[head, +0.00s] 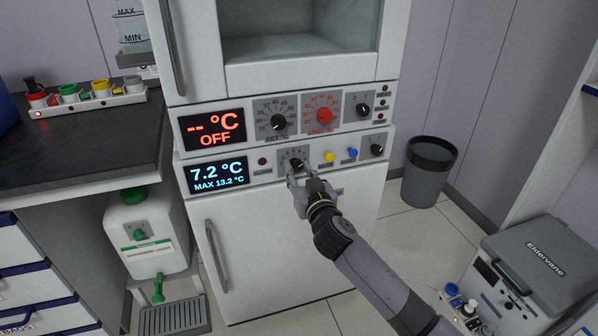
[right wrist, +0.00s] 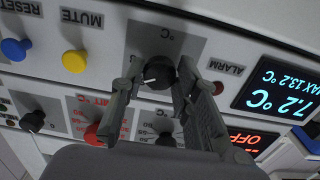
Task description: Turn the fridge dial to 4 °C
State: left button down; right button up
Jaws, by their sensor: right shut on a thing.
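The fridge dial (right wrist: 158,73) is a black knob with a white pointer line on a grey scale plate. In the head view the dial (head: 296,163) sits on the lower panel, partly hidden by my gripper. The blue display (head: 218,174) beside it reads 7.2 °C and MAX 13.2 °C. My right gripper (head: 301,180) is at the dial; in the right wrist view its fingers (right wrist: 157,82) lie on both sides of the knob, shut on it. The scale numbers are too small or hidden to read. My left gripper is not in view.
The upper panel has a red display (head: 212,129) reading OFF, a black knob (head: 278,122) and a red knob (head: 324,116). Yellow (head: 329,157) and blue (head: 352,153) buttons sit right of the dial. A grey bin (head: 428,172) stands right of the fridge.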

jog(key=shift+n, duration=0.3)
jog(key=n+p, duration=0.3)
jog(key=n, duration=0.2)
jog(key=n+p, duration=0.2)
jog(key=n, duration=0.5)
jog(key=shift+d+r+n, duration=0.1)
jog(key=shift+n, duration=0.2)
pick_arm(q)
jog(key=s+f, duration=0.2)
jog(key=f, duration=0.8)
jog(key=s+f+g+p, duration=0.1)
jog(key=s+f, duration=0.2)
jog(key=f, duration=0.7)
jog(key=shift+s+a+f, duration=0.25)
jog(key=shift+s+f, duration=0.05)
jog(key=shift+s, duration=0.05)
pick_arm(e)
jog(key=shift+n, duration=2.3)
jog(key=o, duration=1.2)
jog(key=shift+c, duration=0.2)
